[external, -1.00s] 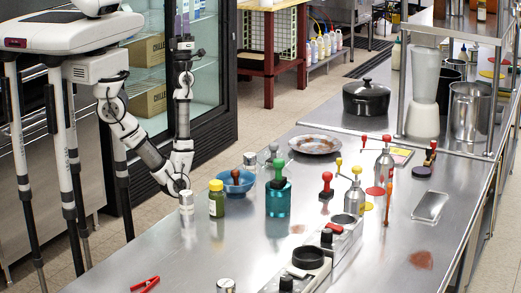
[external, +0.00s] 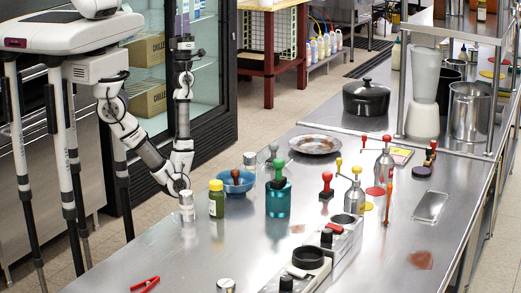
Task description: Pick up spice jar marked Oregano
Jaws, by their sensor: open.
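Several jars that could be spice jars stand on the steel counter (external: 330,262), but no label is readable, so I cannot tell which is Oregano. One jar with a green body and yellow lid (external: 216,200) stands upright at the left edge area. A silver-lidded jar (external: 187,208) stands just left of it, close to my arm's elbow. Another silver-lidded jar (external: 250,160) is behind the blue bowl (external: 236,182). A further silver lid (external: 225,286) shows at the bottom edge. My gripper (external: 184,24) is raised high, pointing up before the glass fridge, open and apart from every jar.
Red tongs (external: 145,285) lie front left. A pan (external: 316,145) and black pot (external: 366,98) are farther back. The front-left counter is mostly clear.

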